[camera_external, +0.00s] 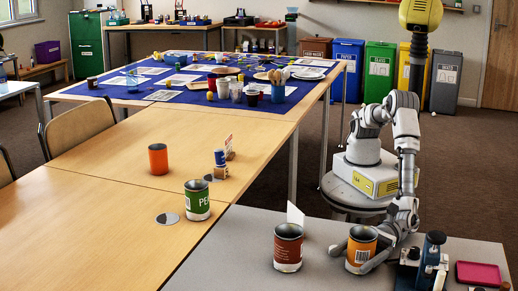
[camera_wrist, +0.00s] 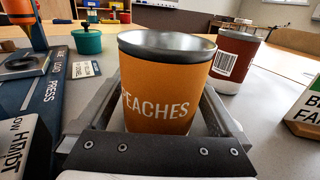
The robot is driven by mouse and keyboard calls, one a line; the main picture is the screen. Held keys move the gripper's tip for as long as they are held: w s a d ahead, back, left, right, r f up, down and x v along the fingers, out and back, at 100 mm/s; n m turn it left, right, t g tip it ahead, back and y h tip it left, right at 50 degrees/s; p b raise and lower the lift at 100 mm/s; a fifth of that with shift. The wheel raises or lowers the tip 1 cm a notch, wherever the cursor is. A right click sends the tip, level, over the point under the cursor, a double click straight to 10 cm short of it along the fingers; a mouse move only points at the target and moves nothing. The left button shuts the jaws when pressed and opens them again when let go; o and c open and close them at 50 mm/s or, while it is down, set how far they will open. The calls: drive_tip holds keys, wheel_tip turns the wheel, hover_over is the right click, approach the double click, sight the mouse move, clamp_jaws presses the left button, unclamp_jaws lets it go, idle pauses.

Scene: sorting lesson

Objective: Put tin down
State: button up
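An orange tin (camera_external: 361,246) with a barcode stands upright on the grey table, near its front. In the wrist view the same tin (camera_wrist: 160,88) shows the letters "EACHES" and an open, empty-looking metal top. My gripper (camera_wrist: 165,100) reaches around it low down, one finger on each side. The fingers look spread, with grey table showing between them and the tin's lower sides. In the external view my gripper (camera_external: 355,255) lies close to the tabletop, and a fingertip sticks out left of the tin.
A red-brown tin (camera_external: 288,248) stands just left; it also shows in the wrist view (camera_wrist: 234,62). A blue press (camera_external: 432,262) and pink pad (camera_external: 478,273) are close at right. A green tin (camera_external: 197,200) and orange-red tin (camera_external: 158,159) stand on the wooden table.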

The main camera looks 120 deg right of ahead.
drive_tip(key=shift+s+r, duration=0.25)
drive_tip(key=p+v, duration=0.3)
drive_tip(key=v, duration=0.8)
drive_tip(key=shift+s+d, duration=0.15)
drive_tip(key=shift+s, duration=0.15)
drive_tip(key=w+d+r+m+g+h+p, duration=0.2)
drive_tip(key=w+d+r+m+h, duration=0.25)
drive_tip(key=d, duration=0.45)
drive_tip(key=w+d+r+m+g+h+p, duration=0.25)
drive_tip(key=d+r+m, duration=0.25)
drive_tip(key=d+r, duration=0.3)
drive_tip(key=w+d+r+m+g+h+p, duration=0.1)
drive_tip(key=w+d+r+m+h+p, duration=0.3)
drive_tip(key=d, duration=0.7)
drive_tip(key=s+d+r+m+g+p, duration=0.25)
drive_tip(key=s+d+r+m, duration=0.2)
drive_tip(key=d, duration=0.25)
drive_tip(key=s+d+r+m+g+y+p, duration=0.1)
drive_tip(key=s+d+r+m+g+p, duration=0.2)
drive_tip(key=d+m, duration=0.35)
drive_tip(key=s+d+r+m+g+p, duration=0.1)
drive_tip(key=s+d+r+m+g, duration=0.1)
drive_tip(key=s+d+r+m, duration=0.35)
drive_tip(key=s+d+r+m+t+y+p, duration=0.1)
drive_tip(key=s+d+r+m+y+p, duration=0.3)
drive_tip(key=s+r+m, duration=0.5)
drive_tip(key=shift+d+y+p, duration=0.35)
drive_tip(key=shift+y+p, duration=0.35)
drive_tip(key=shift+p, duration=0.35)
